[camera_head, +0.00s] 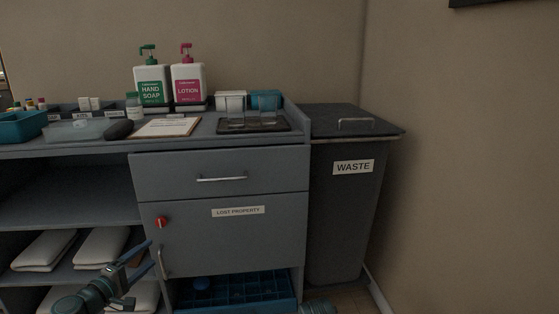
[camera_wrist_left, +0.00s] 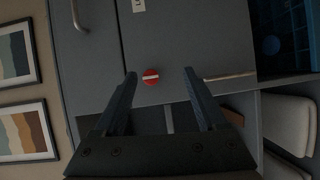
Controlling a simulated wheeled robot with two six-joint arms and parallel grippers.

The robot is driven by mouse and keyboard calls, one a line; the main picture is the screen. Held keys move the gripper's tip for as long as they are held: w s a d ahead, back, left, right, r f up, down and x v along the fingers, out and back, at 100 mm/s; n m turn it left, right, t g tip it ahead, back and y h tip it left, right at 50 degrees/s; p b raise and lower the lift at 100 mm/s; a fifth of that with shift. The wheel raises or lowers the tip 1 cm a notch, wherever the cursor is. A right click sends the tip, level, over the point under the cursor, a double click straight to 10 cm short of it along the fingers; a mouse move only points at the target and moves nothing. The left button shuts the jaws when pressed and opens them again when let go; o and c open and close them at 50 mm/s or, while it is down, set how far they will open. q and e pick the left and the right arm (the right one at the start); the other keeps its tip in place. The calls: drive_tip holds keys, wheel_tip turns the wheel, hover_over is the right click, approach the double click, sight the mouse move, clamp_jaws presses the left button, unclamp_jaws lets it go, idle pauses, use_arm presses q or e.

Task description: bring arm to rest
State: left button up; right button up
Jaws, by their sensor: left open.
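My left gripper (camera_head: 148,259) is low at the front left of the grey vanity in the head view, in front of the shelf of folded towels. Its two blue fingers are apart with nothing between them. In the left wrist view the open fingers (camera_wrist_left: 160,82) point toward the cabinet front. The lost property door (camera_head: 230,240) is shut, with a red round knob (camera_head: 161,222) and a vertical handle (camera_head: 162,262). The red knob (camera_wrist_left: 151,76) appears beyond the gap between the fingers in the wrist view. A teal rounded part shows at the bottom edge; I cannot tell whether it is my right gripper.
A shut drawer (camera_head: 220,176) is above the door, and a blue crate (camera_head: 235,292) is below it. Soap (camera_head: 151,86) and lotion (camera_head: 188,84) bottles stand on the counter. A waste bin (camera_head: 350,205) stands at right. Folded towels (camera_head: 100,247) fill the lower left shelves.

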use_arm(q)
drive_tip(key=s+d+f+m+g+h, duration=0.15)
drive_tip(key=d+f+m+g, duration=0.4)
drive_tip(key=d, duration=0.75)
drive_tip(key=d+f+m+g+h, duration=0.2)
drive_tip(key=d+f+m+g, duration=0.35)
drive_tip(key=d, duration=0.75)
drive_tip(key=s+d+f+m+g+y+p, duration=0.2)
drive_tip(key=s+d+f+m+g+y, duration=0.45)
drive_tip(key=s+d+y, duration=0.5)
wheel_tip(320, 180, up, 38)
drive_tip(key=s+a+h+p, duration=0.1)
drive_tip(key=s+h+p, duration=0.1)
drive_tip(key=p, duration=3.6)
drive_tip(key=shift+a+f+m+t, duration=0.25)
drive_tip(key=shift+a+m+t, duration=0.1)
drive_tip(key=shift+a+m, duration=0.1)
